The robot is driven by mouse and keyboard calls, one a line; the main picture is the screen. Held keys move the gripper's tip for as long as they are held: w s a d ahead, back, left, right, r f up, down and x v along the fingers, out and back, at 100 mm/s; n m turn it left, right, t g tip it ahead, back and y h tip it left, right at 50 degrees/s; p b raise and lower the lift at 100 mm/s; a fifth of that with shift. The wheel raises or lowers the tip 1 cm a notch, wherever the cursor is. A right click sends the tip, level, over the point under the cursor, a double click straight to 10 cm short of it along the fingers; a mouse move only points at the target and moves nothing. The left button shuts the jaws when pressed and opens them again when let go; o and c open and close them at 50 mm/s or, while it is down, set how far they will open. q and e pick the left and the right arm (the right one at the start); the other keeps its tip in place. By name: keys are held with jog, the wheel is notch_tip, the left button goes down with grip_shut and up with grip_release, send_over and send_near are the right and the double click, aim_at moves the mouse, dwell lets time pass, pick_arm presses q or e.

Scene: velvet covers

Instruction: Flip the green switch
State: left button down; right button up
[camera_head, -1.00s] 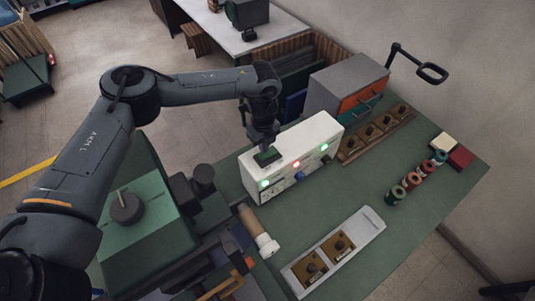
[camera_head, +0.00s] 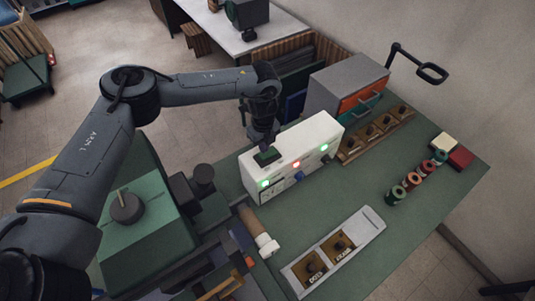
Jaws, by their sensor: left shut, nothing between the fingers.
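A white switch box (camera_head: 312,140) stands on the green workbench. Its front face carries two green lights, at left (camera_head: 265,183) and right (camera_head: 324,147), and a red light (camera_head: 296,164) between them. A small blue switch (camera_head: 299,175) sits below the red light. A green switch is too small to make out for certain. My left gripper (camera_head: 267,156) points down at the box's left top end, close to it; whether it touches I cannot tell. It is shut and empty. My right gripper is not in view.
A grey drawer cabinet (camera_head: 343,78) and a wooden strip with several dark knobs (camera_head: 374,132) stand behind the box. Several spools (camera_head: 414,180) lie to the right. A light panel (camera_head: 364,229) with two brown plates lies in front. The bench between is clear.

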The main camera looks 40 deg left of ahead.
pick_arm(q)
jog(key=shift+f+b, duration=0.6)
jog(key=shift+f, duration=0.8)
dwell(0.5)
notch_tip(320, 180, up, 7)
jog(key=p, duration=0.6)
jog(key=shift+p, duration=0.4)
jog(key=shift+w, duration=0.1)
